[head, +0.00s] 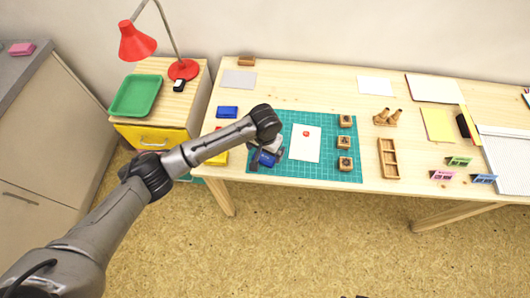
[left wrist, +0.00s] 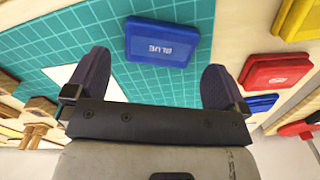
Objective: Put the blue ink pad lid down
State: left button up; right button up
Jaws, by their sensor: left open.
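A flat blue piece lettered BLUE, the blue ink pad lid by its look (left wrist: 162,43), lies on the green cutting mat (left wrist: 60,42). In the head view the lid (head: 267,159) shows at the mat's left part, partly covered by my left gripper (head: 262,154). In the left wrist view my left gripper (left wrist: 156,78) is open, with its dark fingers apart on either side of the lid's near edge. No grip on the lid shows. A second blue piece (head: 227,111) lies on the bare wood left of the mat. My right gripper is not clearly in view.
A red pad (left wrist: 280,70) and a yellow pad (head: 217,159) lie beside the mat. White paper (head: 305,143) with a red mark lies mid-mat, with several wooden stamps (head: 345,142) to its right. A wooden tray (head: 388,158) stands further right.

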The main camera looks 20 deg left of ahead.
aim_at(265, 157)
pick_arm(q)
notch_tip(265, 157, up, 9)
jog(key=p, duration=0.2)
jog(key=shift+f, duration=0.15)
jog(key=s+d+f+m+h, duration=0.1)
jog(key=s+d+f, duration=0.15)
jog(key=s, duration=0.25)
jog(key=s+d+f+t+h, duration=0.1)
jog(key=s+f, duration=0.2)
jog(key=s, duration=0.1)
jog(key=s+d+f+m+h, duration=0.1)
jog(key=s+d+f, duration=0.1)
jog(key=s, duration=0.3)
jog(key=s+a+t+y, duration=0.1)
jog(key=s+a, duration=0.4)
jog(key=s, duration=0.4)
jog(key=s+a+n+t+y, duration=0.1)
jog(key=s+a, duration=0.5)
jog(key=s, duration=0.4)
jog(key=shift+a+t+y, duration=0.15)
jog(key=shift+t+y, duration=0.15)
jog(key=shift+y, duration=0.1)
jog(key=shift+r, duration=0.15)
